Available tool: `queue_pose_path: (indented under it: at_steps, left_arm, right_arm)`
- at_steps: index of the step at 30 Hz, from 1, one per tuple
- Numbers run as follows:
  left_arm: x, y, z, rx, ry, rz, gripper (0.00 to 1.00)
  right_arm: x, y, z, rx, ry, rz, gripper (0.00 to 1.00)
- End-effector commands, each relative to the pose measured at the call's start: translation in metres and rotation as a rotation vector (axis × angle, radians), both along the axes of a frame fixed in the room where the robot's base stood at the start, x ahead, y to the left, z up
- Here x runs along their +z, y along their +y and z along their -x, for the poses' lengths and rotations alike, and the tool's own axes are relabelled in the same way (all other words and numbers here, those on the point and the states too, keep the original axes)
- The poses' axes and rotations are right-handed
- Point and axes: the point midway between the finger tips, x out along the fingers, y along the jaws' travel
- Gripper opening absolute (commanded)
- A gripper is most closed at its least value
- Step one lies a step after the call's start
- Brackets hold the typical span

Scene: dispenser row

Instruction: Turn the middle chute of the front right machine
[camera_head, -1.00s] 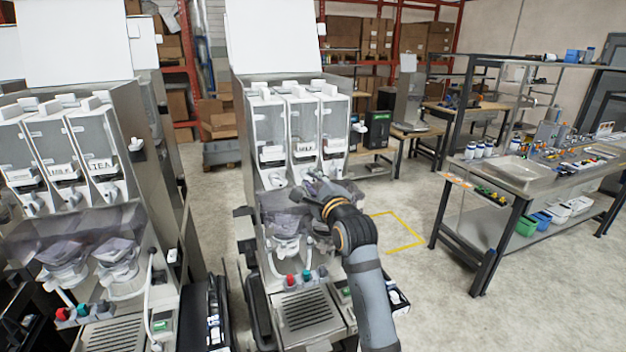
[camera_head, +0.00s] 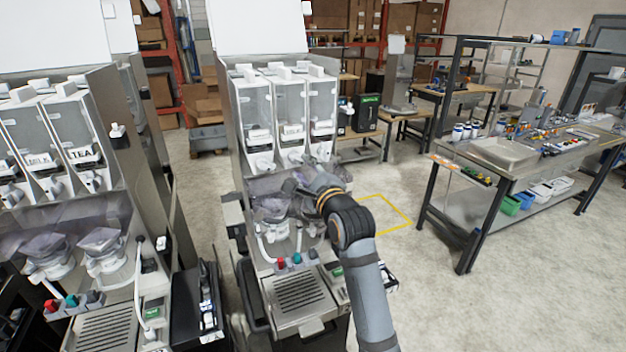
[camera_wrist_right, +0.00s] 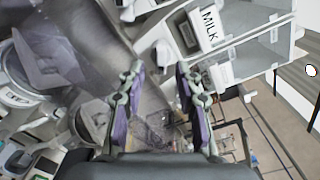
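The front right machine (camera_head: 231,130) stands near the middle of the head view, with three clear canisters. Its middle canister (camera_head: 291,100) has a label, which reads MILK (camera_wrist_right: 209,24) in the right wrist view. The middle chute (camera_head: 292,158) is a small white spout below that canister. In the wrist view a white spout (camera_wrist_right: 163,55), apparently this chute, lies ahead of the gap between my fingers, apart from them. My right gripper (camera_wrist_right: 158,80) is open and empty. In the head view it (camera_head: 298,186) is below the chutes, partly hidden by its own wrist. My left gripper is not in view.
Clear mixing bowls (camera_head: 270,208) sit below the chutes, close to my right gripper. A drip tray (camera_head: 298,290) juts out at the front. Another machine (camera_head: 120,150) stands at the left. A workbench (camera_head: 500,180) is at the right, with open floor between.

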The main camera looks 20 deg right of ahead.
Motion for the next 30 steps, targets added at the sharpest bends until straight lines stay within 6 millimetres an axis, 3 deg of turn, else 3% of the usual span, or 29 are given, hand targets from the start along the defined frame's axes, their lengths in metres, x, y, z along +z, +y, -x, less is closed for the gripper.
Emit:
queue_pose_path:
  at_steps: [6, 12, 27, 30]
  left_arm:
    - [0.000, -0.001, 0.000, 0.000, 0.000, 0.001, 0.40]
    - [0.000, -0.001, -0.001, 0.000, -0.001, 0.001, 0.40]
    - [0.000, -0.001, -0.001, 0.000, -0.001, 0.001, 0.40]
    - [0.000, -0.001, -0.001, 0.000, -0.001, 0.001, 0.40]
  right_arm:
    - [-0.001, -0.002, 0.054, 0.000, 0.001, -0.001, 0.34]
    - [-0.001, -0.003, 0.083, 0.001, 0.001, 0.000, 0.34]
    - [0.000, -0.003, 0.089, 0.001, 0.001, 0.000, 0.34]
    - [-0.010, -0.003, 0.090, 0.001, 0.027, 0.044, 0.34]
